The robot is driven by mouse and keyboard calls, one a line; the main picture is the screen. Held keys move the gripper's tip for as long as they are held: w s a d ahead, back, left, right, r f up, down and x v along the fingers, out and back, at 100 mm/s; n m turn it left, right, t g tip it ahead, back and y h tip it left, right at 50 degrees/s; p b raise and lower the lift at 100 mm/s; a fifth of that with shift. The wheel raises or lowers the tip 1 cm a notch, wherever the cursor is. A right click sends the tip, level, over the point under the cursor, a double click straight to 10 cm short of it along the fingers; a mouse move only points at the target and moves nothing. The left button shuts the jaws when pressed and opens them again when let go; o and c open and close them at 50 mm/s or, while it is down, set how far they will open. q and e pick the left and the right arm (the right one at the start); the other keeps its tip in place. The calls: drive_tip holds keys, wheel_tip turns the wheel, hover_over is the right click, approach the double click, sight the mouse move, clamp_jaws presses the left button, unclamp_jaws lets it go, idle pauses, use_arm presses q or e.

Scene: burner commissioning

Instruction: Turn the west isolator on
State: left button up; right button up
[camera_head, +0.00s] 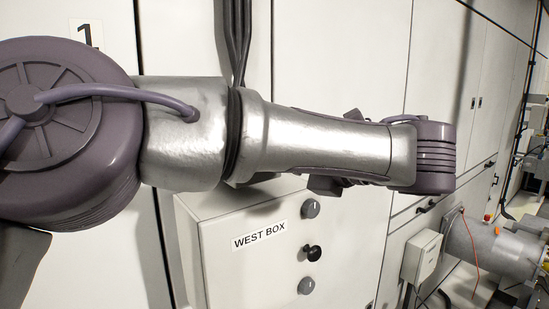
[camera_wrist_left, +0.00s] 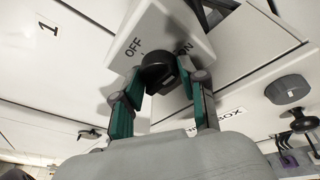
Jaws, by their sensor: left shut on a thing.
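The isolator shows in the left wrist view as a pale box (camera_wrist_left: 150,28) with the labels OFF and ON. Its round black knob (camera_wrist_left: 157,68) sits between the two labels; I cannot tell which one it points to. My left gripper (camera_wrist_left: 168,82) is shut on the knob, one green-and-grey finger on each side. In the head view my left arm stretches across the picture and hides the isolator and most of the gripper. My right gripper is in neither view.
A panel labelled WEST BOX (camera_head: 259,235) stands below my arm, with two grey knobs and a black knob (camera_head: 312,253) on its face. Pale cabinets line the wall behind. A grey cylinder (camera_head: 500,248) and a small pale box (camera_head: 421,257) are at the right.

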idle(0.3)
use_arm(q)
drive_tip(key=o, duration=1.1)
drive_tip(key=shift+o, duration=0.2)
